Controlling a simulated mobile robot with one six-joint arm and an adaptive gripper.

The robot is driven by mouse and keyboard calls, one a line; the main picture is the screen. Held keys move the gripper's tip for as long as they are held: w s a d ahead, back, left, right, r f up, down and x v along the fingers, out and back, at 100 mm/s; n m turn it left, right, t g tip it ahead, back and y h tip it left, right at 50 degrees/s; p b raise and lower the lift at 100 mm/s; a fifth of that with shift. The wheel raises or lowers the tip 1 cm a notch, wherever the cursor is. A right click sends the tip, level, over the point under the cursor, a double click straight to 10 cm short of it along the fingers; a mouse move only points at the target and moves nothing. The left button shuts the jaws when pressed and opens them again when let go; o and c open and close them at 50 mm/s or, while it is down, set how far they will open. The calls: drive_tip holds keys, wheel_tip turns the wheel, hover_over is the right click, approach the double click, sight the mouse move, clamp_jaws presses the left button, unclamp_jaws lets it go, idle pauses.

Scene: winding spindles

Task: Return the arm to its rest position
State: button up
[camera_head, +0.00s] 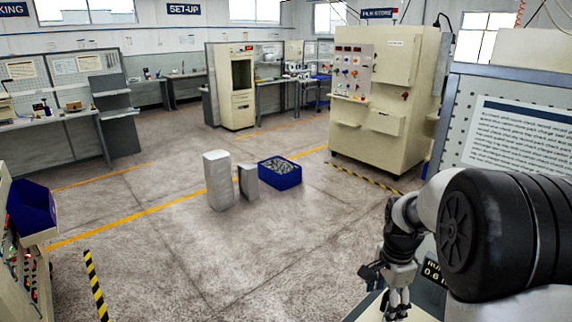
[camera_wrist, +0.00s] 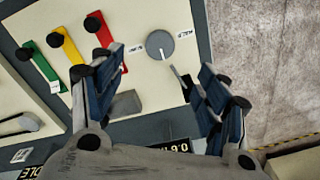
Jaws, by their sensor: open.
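My gripper (camera_head: 397,303) is at the lower right of the head view, pointing down, with my arm reaching in from the right edge. In the wrist view my gripper (camera_wrist: 155,98) shows two blue-padded fingers spread apart with nothing between them. Beyond the fingers is a pale control panel (camera_wrist: 145,18) with green (camera_wrist: 45,66), yellow (camera_wrist: 66,44) and red (camera_wrist: 101,30) levers with black knobs. A round grey dial (camera_wrist: 160,45) shows between the fingertips. Whether the fingers touch the panel cannot be told; they look apart from it.
A blue bin (camera_head: 279,173) and grey-white blocks (camera_head: 218,180) stand on the floor mid-view. A large cream cabinet (camera_head: 385,95) stands behind. A perforated board with a sign (camera_head: 515,140) is close by my arm. A machine with a blue tray (camera_head: 32,207) is at left.

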drive_tip(key=s+a+r+n+t, duration=0.2)
drive_tip(key=s+a+r+n, duration=0.3)
drive_tip(key=s+r, duration=0.25)
drive_tip(key=s+a+r+n+t, duration=0.1)
drive_tip(key=s+a+r+n, duration=0.45)
drive_tip(key=s, duration=0.25)
drive_tip(key=s+a+n+t, duration=0.1)
drive_tip(key=s+a+n, duration=0.1)
drive_tip(key=s+n, duration=0.4)
drive_tip(key=s+b, duration=0.1)
drive_tip(key=s, duration=0.2)
drive_tip(key=shift+a, duration=0.15)
